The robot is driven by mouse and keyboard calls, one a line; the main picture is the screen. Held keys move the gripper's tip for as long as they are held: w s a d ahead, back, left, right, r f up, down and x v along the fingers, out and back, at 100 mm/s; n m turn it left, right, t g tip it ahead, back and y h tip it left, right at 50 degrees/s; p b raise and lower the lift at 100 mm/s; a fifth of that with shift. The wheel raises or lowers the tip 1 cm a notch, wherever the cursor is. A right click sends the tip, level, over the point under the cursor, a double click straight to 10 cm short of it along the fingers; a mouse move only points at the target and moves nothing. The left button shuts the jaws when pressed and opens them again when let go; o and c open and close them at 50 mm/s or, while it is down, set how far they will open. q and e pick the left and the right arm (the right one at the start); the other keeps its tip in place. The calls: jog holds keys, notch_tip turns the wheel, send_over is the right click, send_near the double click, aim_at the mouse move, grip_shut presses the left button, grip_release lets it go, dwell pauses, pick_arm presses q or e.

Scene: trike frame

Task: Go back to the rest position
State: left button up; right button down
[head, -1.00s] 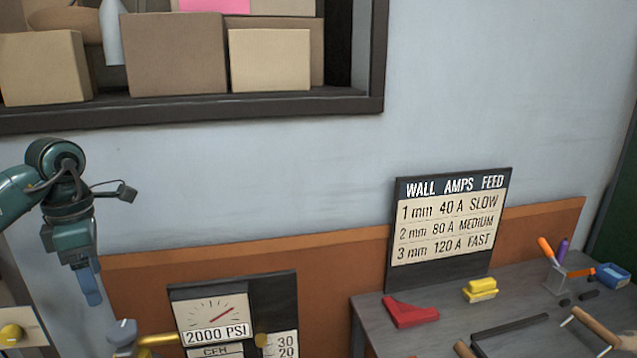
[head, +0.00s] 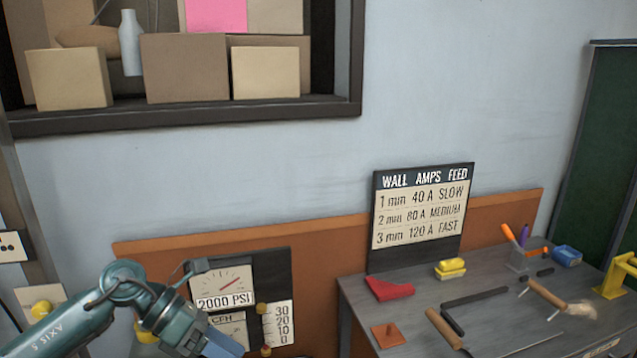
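My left arm comes in from the lower left. Its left gripper (head: 224,345) shows as blue fingers at the bottom edge, in front of the pressure gauge panel (head: 233,282) that reads 2000 PSI. The finger tips are partly cut off, so I cannot tell whether they are open or shut. I see nothing held in them. My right gripper is not in view.
A grey workbench (head: 365,318) at the right carries a red block (head: 389,289), a yellow block (head: 450,268), brushes and a pen cup. A sign (head: 421,215) stands at its back. A shelf (head: 200,118) with boxes hangs at upper left.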

pick_arm(q)
jog(key=s+d+r+n+t+h+p, duration=0.1)
jog(key=s+d+r+n+t+h, duration=0.15)
jog(key=d+n+t+h, duration=0.45)
notch_tip(320, 180, down, 9)
jog(key=s+a+n+t+y+p, duration=0.1)
jog(key=n+t+y, duration=0.4)
jog(key=n, duration=0.8)
jog(key=a+n+t+y, duration=0.2)
jog(key=n+t+y, duration=0.25)
jog(key=n, duration=0.95)
jog(key=s+a+f+n+g+y, duration=0.1)
jog(key=s+f+n+g+y, duration=0.1)
jog(key=s+f+n, duration=0.2)
jog(key=s+a+f+n+g+y+p, duration=0.1)
jog(key=s+a+f+n+g+y, duration=0.1)
jog(key=s+f+n, duration=0.3)
jog(key=s+f+g+y, duration=0.1)
jog(key=s+f, duration=0.2)
jog(key=shift+f, duration=0.4)
